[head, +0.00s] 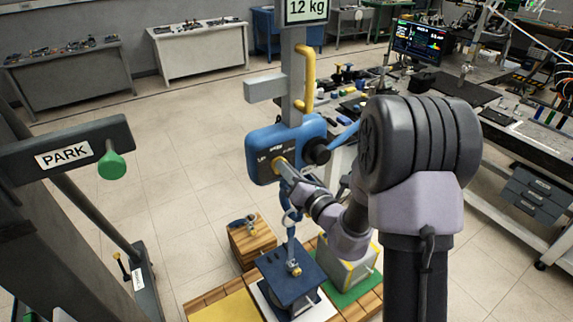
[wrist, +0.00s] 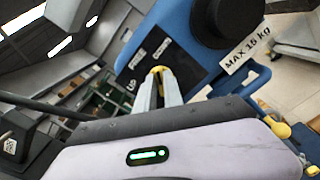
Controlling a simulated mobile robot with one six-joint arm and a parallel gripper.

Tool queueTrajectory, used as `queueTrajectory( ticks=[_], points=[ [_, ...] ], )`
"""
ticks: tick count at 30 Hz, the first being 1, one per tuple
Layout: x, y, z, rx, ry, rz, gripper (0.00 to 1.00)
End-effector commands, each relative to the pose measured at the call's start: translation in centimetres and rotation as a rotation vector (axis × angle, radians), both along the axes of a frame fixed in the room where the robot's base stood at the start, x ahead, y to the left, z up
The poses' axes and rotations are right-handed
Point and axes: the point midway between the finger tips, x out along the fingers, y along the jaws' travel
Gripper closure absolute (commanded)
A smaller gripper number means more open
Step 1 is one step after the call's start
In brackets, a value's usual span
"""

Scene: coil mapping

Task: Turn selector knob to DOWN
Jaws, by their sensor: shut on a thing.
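The selector knob (wrist: 157,70) is small and yellow, on the dark panel of a blue hoist body (head: 262,140). In the wrist view it shows between the tips of my gripper (wrist: 160,82), whose two pale fingers are shut on it. In the head view my gripper (head: 284,170) reaches the panel from the lower right and covers part of the knob. An UP label (wrist: 130,84) sits left of the knob in the wrist view. Other small labels above it are too small to read, and the knob's pointing direction is hard to tell.
A black round part (head: 316,152) sticks out right of the panel. A yellow handle (head: 308,80) and a 12 kg display (head: 306,10) are above. A PARK bracket (head: 64,155) stands at left, with open floor between.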

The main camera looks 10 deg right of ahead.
Motion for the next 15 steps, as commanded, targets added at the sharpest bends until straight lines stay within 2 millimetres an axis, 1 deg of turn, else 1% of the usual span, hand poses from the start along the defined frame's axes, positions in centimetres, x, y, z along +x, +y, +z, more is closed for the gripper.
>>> queueTrajectory(
  ticks=[6,15],
  points=[
    [0.01,-0.02,0.03,0.050,0.017,0.001,1.00],
    [0.01,-0.03,-0.06,0.066,0.021,0.000,1.00]
  ],
)
